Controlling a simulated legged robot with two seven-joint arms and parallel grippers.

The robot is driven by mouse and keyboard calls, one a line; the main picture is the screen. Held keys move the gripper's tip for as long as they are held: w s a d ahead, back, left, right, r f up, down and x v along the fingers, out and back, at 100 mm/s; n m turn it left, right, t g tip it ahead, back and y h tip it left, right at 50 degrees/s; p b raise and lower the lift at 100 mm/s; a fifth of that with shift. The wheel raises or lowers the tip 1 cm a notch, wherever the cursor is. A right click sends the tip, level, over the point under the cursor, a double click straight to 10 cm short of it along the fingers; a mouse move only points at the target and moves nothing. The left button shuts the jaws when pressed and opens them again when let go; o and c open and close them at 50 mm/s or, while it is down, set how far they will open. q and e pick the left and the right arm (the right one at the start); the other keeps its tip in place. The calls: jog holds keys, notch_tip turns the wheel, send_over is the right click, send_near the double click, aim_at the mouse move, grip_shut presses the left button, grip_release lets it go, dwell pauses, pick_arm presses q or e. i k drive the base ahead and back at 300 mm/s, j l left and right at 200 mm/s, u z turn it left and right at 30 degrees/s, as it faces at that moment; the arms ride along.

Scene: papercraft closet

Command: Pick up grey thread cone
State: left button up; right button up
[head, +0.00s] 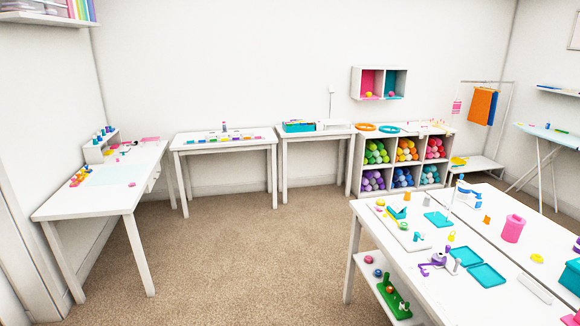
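I cannot single out the grey thread cone with certainty at this size. Another small upright grey piece (457,265) is on the same table, beside a purple item (436,262). Small orange pieces, one of them at the table's back left (407,196), are there too. Neither of my grippers shows in the head view.
The right-front white table (382,242) also bears teal trays (488,275) and a pink cylinder (513,228). White desks stand at the left (70,205) and along the back wall (190,142). A cubby shelf (391,166) holds yarn. The carpet (250,250) between them is clear.

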aim_at(427, 202)
jog(key=i+u, duration=0.25)
jog(key=i, duration=2)
jog(key=i+z, duration=0.15)
jog(key=i, duration=0.4)
jog(key=i+z, duration=0.1)
jog(key=i, duration=0.45)
jog(key=i+j+z, duration=0.15)
jog(key=i, duration=0.4)
jog(key=i+j+z, duration=0.1)
jog(key=i, duration=0.4)
jog(key=i+j+z, duration=0.15)
jog(key=i, duration=0.4)
jog(key=i+l+z, duration=0.2)
jog(key=i+z, duration=0.75)
jog(key=i+j+z, duration=0.15)
jog(key=i+z, duration=0.35)
jog(key=i+j+z, duration=0.3)
jog(key=z, duration=0.15)
jog(key=i+l+z, duration=0.25)
jog(key=z, duration=0.2)
jog(key=i+l+z, duration=0.1)
jog(key=i+z, duration=0.8)
jog(key=i+j+z, duration=0.15)
jog(key=i+z, duration=0.25)
